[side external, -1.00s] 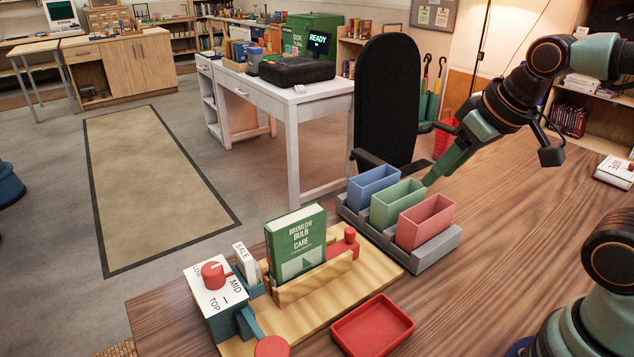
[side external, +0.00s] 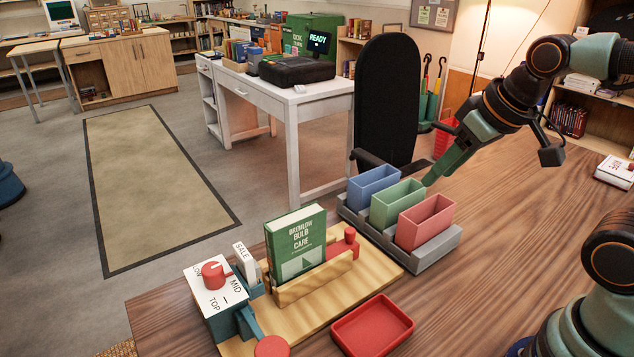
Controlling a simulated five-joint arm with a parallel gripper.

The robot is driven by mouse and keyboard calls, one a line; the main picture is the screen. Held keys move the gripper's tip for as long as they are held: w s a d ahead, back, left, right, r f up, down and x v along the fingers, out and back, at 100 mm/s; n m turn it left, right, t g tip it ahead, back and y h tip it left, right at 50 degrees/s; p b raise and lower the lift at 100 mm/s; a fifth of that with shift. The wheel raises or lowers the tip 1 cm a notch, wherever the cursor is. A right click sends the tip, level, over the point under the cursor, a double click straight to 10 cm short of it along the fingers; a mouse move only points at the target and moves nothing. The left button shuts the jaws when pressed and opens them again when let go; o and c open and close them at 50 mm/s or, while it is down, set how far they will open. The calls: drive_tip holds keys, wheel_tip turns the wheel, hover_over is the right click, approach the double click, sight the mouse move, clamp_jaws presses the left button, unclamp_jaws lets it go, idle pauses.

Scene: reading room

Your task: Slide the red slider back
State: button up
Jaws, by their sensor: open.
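The red slider (side external: 344,245), a red block with a round knob on top, sits on the light wooden board (side external: 367,266) at the right end of a wooden holder. A green book (side external: 296,243), "Bremlow Bulb Care", stands upright in that holder, left of the slider. My gripper (side external: 430,180) is up and to the right of the slider, apart from it, pointing down-left beside the green bin. It is open, and I see nothing in it. From this side its fingers overlap, and the gap between them is hidden.
Blue, green (side external: 398,204) and red bins stand in a grey rack (side external: 432,254) between my gripper and the board. A red tray (side external: 373,325) lies in front. A dial box (side external: 217,300) with a red knob is at left.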

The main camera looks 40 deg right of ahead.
drive_tip(key=shift+o, duration=0.3)
drive_tip(key=shift+o, duration=0.4)
drive_tip(key=m+g, duration=0.6)
drive_tip(key=m, duration=0.3)
hover_over(350, 229)
wheel_tip(350, 229, down, 6)
wheel_tip(350, 229, down, 11)
drive_tip(key=shift+f, duration=0.1)
clamp_jaws()
idle(0.6)
